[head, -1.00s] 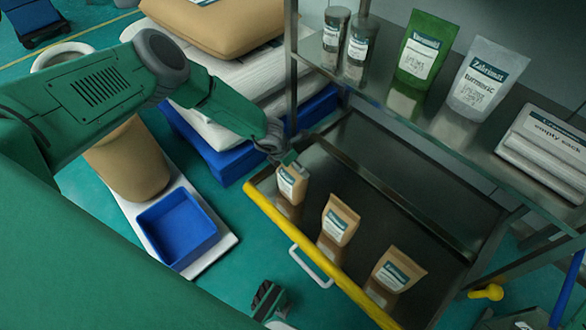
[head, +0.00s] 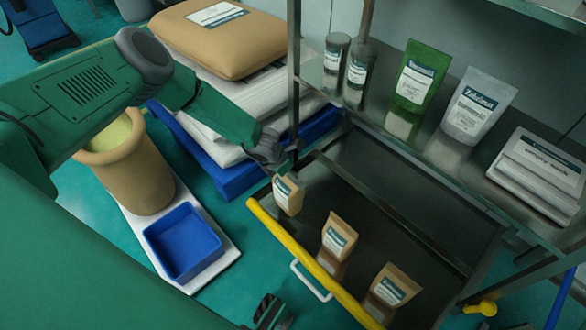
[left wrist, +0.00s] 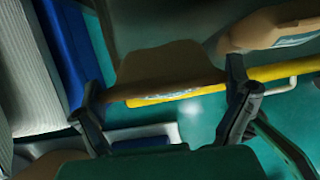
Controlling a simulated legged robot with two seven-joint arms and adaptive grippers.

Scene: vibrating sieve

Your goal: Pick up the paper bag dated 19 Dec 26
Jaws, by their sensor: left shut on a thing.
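Three brown paper bags with white and teal labels stand in a row in the dark open drawer (head: 400,235): a left bag (head: 288,196), a middle bag (head: 337,240) and a right bag (head: 391,288). The dates on the labels are too small to read. My left gripper (head: 271,165) is at the top of the left bag and shut on it. In the left wrist view the brown bag (left wrist: 170,65) spans between the two fingers (left wrist: 165,105). I cannot tell whether its base touches the drawer. My right gripper (head: 270,312) is partly visible at the bottom edge, away from the bags.
A yellow bar (head: 315,265) edges the drawer's front. The shelf (head: 430,150) behind holds dark jars (head: 345,68), a green pouch (head: 420,75), a grey pouch (head: 477,105) and folded sacks (head: 540,170). A blue bin (head: 183,243) and a brown drum (head: 130,165) stand left.

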